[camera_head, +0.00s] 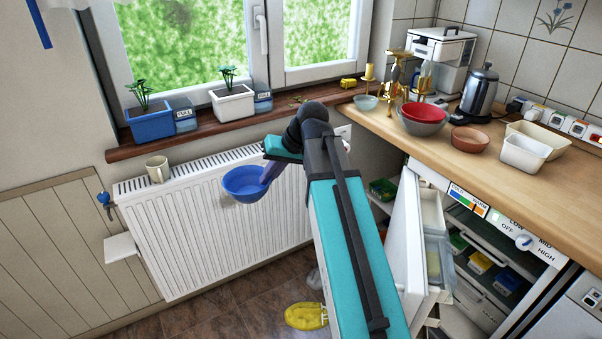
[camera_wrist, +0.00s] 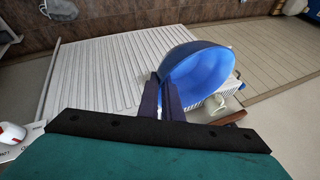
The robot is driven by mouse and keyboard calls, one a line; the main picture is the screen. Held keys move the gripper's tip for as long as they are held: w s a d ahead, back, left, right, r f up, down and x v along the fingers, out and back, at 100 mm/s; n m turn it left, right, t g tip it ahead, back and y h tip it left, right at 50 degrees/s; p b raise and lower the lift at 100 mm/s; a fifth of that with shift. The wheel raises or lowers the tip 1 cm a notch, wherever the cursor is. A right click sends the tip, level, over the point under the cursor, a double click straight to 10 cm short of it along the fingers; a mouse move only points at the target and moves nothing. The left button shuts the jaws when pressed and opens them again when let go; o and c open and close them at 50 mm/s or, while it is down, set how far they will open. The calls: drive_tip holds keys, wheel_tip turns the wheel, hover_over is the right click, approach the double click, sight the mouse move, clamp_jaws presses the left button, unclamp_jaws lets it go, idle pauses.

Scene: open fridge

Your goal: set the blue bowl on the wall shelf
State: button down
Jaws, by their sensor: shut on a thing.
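My gripper (camera_head: 264,178) is shut on the rim of the blue bowl (camera_head: 243,184) and holds it in the air in front of the white radiator. In the wrist view, the dark fingers of my gripper (camera_wrist: 162,98) pinch the near edge of the blue bowl (camera_wrist: 198,72), whose inside partly shows. A small white wall shelf (camera_head: 122,248) is fixed low on the wall at the left, beside the radiator's left end. Its visible top is bare. The bowl is apart from the shelf, to its right and higher in the picture.
A beige mug (camera_head: 158,169) stands on the left of the radiator (camera_head: 215,220). A blue hook (camera_head: 104,199) is above the shelf. Planters line the windowsill (camera_head: 190,129). The counter (camera_head: 480,150) holds bowls and a kettle. The open fridge door (camera_head: 408,240) stands right of my arm.

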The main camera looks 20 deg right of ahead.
sight(240, 191)
drive_tip(key=a, duration=0.2)
drive_tip(key=a+n, duration=0.2)
drive_tip(key=a, duration=0.1)
drive_tip(key=shift+w+a+g+y, duration=0.35)
drive_tip(key=shift+w+g+y, duration=0.05)
